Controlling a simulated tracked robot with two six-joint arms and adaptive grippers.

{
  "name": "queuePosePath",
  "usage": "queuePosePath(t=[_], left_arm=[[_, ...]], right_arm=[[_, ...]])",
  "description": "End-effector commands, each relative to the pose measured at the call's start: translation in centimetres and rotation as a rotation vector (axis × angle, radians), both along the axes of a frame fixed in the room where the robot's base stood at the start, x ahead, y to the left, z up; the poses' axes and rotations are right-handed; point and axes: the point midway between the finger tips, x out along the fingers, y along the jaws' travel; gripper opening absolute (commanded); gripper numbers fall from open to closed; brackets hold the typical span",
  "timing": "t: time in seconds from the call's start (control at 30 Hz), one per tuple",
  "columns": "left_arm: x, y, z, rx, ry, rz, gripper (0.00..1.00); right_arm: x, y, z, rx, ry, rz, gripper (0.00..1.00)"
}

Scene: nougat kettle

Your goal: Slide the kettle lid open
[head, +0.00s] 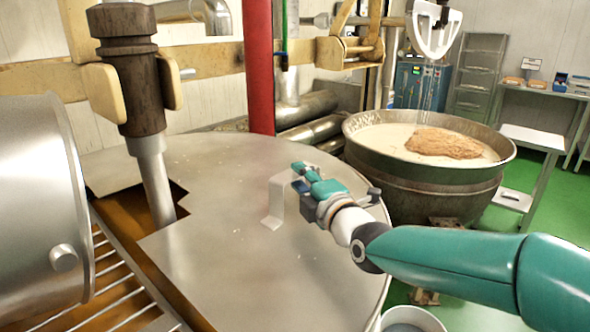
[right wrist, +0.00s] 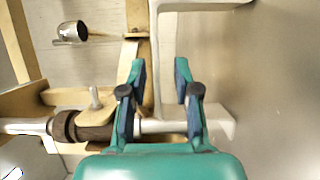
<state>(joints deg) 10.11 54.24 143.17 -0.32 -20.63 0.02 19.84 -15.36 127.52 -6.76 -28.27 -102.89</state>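The kettle lid (head: 225,250) is a large flat metal disc with a cut-out at its left around the stirrer shaft. A pale bent-strip handle (head: 275,203) stands on it right of centre. My teal right gripper (head: 299,174) is at the handle's upper end, low over the lid. In the right wrist view, the right gripper (right wrist: 162,70) has its fingers apart. The handle's bar (right wrist: 155,45) runs between them, closer to the left finger, with a gap at the right finger. The lid's surface (right wrist: 275,90) fills the right side there. My left gripper is not in view.
A dark stirrer shaft (head: 133,80) comes down through the lid's cut-out. A metal drum (head: 35,190) stands at the left, a red post (head: 260,65) behind the lid. A second open kettle (head: 425,190) with pale contents is at the right.

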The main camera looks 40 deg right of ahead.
Motion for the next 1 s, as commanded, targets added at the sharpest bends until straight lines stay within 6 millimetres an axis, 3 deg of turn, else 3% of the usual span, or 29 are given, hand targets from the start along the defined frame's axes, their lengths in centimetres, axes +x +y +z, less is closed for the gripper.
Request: queuePosePath(t=[0.2,0.57,0.77,1.0], left_arm=[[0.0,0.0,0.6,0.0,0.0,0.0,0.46],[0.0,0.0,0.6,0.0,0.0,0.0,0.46],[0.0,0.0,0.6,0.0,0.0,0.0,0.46],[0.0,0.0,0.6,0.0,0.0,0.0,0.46]], right_arm=[[2.4,-0.7,0.1,0.0,0.0,0.0,0.31],[2.8,-1.0,0.0,0.0,-0.001,-0.001,0.31],[2.7,-1.0,0.0,0.0,-0.001,-0.001,0.01],[2.7,-1.0,-0.1,0.001,0.001,-0.001,0.0]])
